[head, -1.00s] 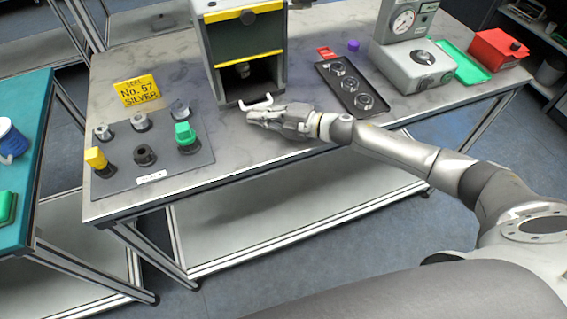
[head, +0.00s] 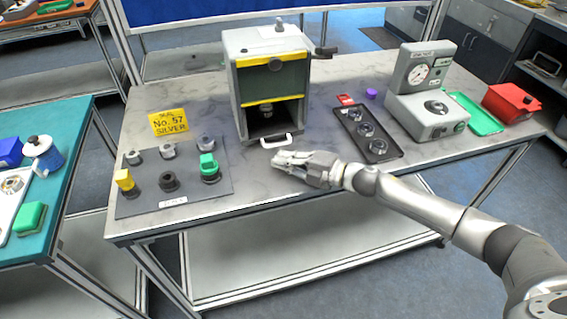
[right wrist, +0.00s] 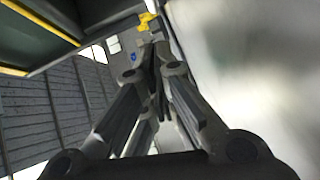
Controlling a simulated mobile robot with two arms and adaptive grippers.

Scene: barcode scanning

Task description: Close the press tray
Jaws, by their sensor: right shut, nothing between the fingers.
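The press (head: 238,100) is a grey box with yellow-striped edges and a dark open bay. It stands at the middle back of the table. The white handle of the press tray (head: 277,141) is at the foot of the bay, close to the press front. The tray itself is mostly hidden in the dark bay. My right gripper (head: 279,159) is shut and empty, low over the table just in front of the handle. A small gap seems to separate them. In the right wrist view its fingers (right wrist: 156,75) are together. My left gripper is out of view.
A dark mat (head: 190,188) with several knobs and stamps lies left, below a yellow sign (head: 168,122). A black tray of round parts (head: 395,152) and a grey gauge device (head: 425,118) stand right. The table between mat and black tray is mostly clear.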

